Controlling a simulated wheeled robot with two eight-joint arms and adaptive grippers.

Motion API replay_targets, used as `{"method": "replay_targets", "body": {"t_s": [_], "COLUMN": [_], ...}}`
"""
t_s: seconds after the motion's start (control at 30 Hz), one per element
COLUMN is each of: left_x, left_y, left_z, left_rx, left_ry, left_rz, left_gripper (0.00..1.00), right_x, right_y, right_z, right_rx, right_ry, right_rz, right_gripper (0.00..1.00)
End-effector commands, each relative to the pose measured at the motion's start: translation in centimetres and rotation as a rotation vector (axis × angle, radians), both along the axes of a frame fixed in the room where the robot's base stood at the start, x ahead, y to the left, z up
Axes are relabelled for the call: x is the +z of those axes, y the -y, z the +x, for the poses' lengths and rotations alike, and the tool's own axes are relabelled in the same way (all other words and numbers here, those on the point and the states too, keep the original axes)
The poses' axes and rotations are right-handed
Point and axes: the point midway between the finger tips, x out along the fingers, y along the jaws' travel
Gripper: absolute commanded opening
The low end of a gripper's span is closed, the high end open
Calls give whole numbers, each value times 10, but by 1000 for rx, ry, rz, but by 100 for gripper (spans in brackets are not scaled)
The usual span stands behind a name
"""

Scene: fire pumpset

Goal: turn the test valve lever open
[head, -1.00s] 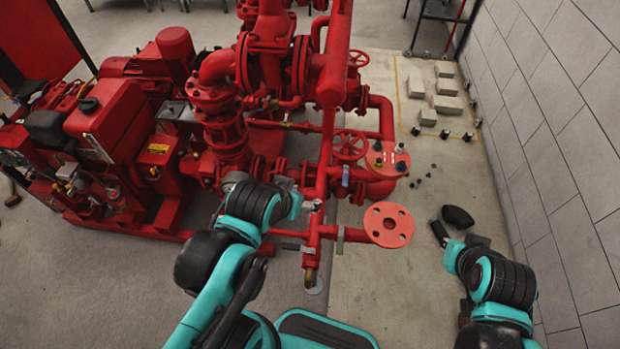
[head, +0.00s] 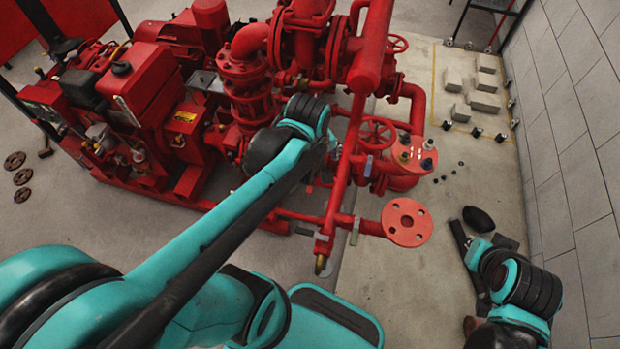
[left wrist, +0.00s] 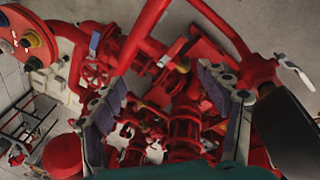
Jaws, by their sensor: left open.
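Two lever handles show, and I cannot tell for sure which is the test valve lever. A blue-grey lever (head: 368,166) stands upright by a red handwheel in the head view; it shows at upper left in the left wrist view (left wrist: 95,43). A pale lever (head: 321,237) sits on the lower pipe; a white lever (left wrist: 295,72) shows at right in the wrist view. My left gripper (left wrist: 168,108) is open, with red pipework between and beyond its fingers, apart from both levers. In the head view my arm mostly hides it. My right gripper (head: 468,236) is low at right, its jaws unclear.
Red pump pipework fills the middle, with a handwheel (head: 376,133) and a round flange (head: 407,222) jutting out. A red engine (head: 140,100) stands at left. Grey blocks (head: 484,102) lie on the floor by the wall (head: 580,120).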

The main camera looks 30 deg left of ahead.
Motion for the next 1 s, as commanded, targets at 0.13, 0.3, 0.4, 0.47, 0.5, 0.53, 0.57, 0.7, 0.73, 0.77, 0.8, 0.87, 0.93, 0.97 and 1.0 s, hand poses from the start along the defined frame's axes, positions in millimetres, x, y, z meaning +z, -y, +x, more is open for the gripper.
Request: {"method": "replay_targets", "body": {"t_s": [0.13, 0.3, 0.4, 0.47, 0.5, 0.53, 0.57, 0.7, 0.73, 0.77, 0.8, 0.87, 0.93, 0.97, 1.0], "left_x": [-24, -45, -51, -57, -61, -65, -70, -95, -100, -105, -110, -118, -124, -126, -128], "left_y": [-16, -27, -29, -30, -30, -30, -30, -29, -29, -29, -29, -29, -29, -29, -29], "left_z": [15, 20, 20, 21, 20, 20, 20, 21, 21, 21, 20, 21, 21, 20, 20], "left_rx": [373, 658, 728, 746, 748, 749, 748, 746, 746, 746, 745, 745, 745, 745, 744], "left_ry": [-122, -210, -230, -234, -235, -235, -235, -234, -234, -234, -234, -233, -233, -233, -233], "left_rz": [-80, -114, -119, -121, -121, -121, -121, -121, -121, -121, -121, -121, -121, -121, -121], "left_gripper": [75, 75, 75, 75, 75, 75, 75, 75, 75, 75, 75, 75, 75, 75, 75], "right_x": [1, 2, 1, -1, -3, -5, -7, -19, -21, -23, -25, -28, -30, -31, -32], "right_y": [0, 0, 0, 0, 0, 0, 0, 0, 0, 0, 0, 0, 0, 0, 0], "right_z": [0, 0, 0, 0, 0, 0, 0, 0, 0, 0, 0, 0, 0, 0, 0], "right_rx": [0, 0, 0, 0, 0, 0, 0, 0, 0, 0, 0, 0, 0, 0, 0], "right_ry": [0, 0, 0, 0, 0, 0, 0, 0, 0, 0, 0, 0, 0, 0, 0], "right_rz": [0, 0, 0, 0, 0, 0, 0, 0, 0, 0, 0, 0, 0, 0, 0], "right_gripper": [0, 0, 0, 0, 0, 0, 0, 0, 0, 0, 0, 0, 0, 0, 0]}}
